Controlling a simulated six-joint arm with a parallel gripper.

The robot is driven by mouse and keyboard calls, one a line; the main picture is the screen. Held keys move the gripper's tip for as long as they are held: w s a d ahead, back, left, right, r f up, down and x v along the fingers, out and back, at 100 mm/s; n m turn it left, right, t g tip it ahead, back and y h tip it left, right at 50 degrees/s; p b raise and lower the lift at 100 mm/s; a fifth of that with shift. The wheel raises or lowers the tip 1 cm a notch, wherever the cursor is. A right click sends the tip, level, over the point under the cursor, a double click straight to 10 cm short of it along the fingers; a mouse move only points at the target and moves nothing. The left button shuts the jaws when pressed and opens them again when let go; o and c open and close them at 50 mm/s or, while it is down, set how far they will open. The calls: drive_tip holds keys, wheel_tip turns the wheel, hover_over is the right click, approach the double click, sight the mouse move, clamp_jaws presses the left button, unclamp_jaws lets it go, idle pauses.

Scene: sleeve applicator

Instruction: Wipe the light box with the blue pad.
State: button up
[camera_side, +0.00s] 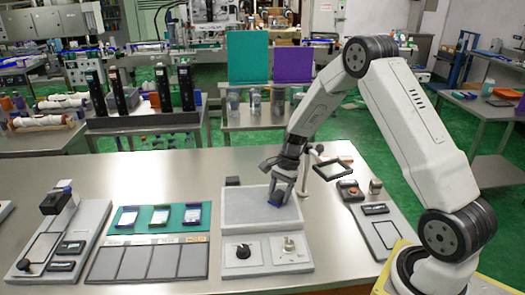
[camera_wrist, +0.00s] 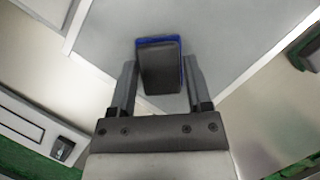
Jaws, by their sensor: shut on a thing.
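The light box (camera_side: 250,206) is a pale grey panel on a light base at the middle of the table. It fills much of the wrist view (camera_wrist: 225,30). My gripper (camera_side: 284,188) is over the right part of the panel, pointing down. It is shut on the blue pad (camera_side: 277,198), which has a dark grey back or handle and a blue edge. In the wrist view the pad (camera_wrist: 160,65) sits between the two fingers. The pad is at or very near the panel surface; I cannot tell whether it touches.
A control plate with a black knob (camera_side: 243,251) and a switch is in front of the panel. A teal tray (camera_side: 160,217) with three small frames is to the left.

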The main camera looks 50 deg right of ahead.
sight(251, 205)
drive_tip(key=shift+w+a, duration=2.6)
drive_tip(key=shift+a, duration=0.05)
drive_tip(key=shift+w+r, duration=0.1)
drive_tip(key=shift+r, duration=0.05)
wheel_tip(251, 205, up, 8)
